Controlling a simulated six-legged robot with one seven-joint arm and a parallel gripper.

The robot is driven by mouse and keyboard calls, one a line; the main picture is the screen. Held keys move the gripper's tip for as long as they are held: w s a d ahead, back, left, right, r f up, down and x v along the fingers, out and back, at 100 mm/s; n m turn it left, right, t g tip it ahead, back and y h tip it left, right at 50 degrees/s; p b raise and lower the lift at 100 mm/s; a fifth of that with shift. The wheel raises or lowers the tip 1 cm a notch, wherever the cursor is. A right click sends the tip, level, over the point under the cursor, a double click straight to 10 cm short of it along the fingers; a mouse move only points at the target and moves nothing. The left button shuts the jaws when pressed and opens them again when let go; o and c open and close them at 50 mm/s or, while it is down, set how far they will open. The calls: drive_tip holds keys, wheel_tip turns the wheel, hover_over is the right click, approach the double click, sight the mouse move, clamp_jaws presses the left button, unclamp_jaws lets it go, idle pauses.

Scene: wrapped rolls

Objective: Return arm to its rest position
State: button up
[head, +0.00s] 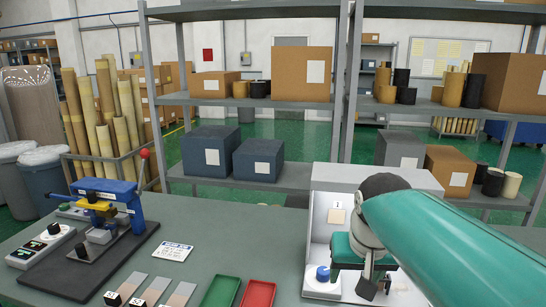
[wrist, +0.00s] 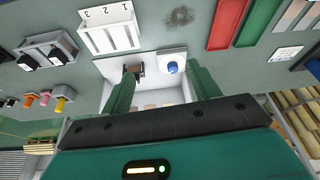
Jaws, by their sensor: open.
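My arm is teal and reaches in from the right edge of the head view, over a white open-topped station (head: 318,225) on the bench. My gripper shows in the wrist view (wrist: 162,75), with two teal fingers spread wide and nothing held between them. It is over the white station, which also shows in the wrist view (wrist: 113,68). A blue knob (head: 322,273) sits on a white block at the station's front; it shows beyond the fingers in the wrist view (wrist: 172,68). In the head view my arm hides part of the station.
A green tray (head: 221,291) and a red tray (head: 258,293) lie left of the station. A blue clamp fixture (head: 122,190) stands at the bench's left. A white numbered rack (wrist: 108,35) shows in the wrist view. Shelves with boxes (head: 302,73) stand behind the bench.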

drive_tip(key=s+f+n+t, duration=0.1)
drive_tip(key=s+f, duration=0.4)
drive_tip(key=s, duration=0.7)
drive_tip(key=shift+s+f+t, duration=0.2)
drive_tip(key=shift+f+t, duration=0.15)
drive_tip(key=shift+t, duration=0.05)
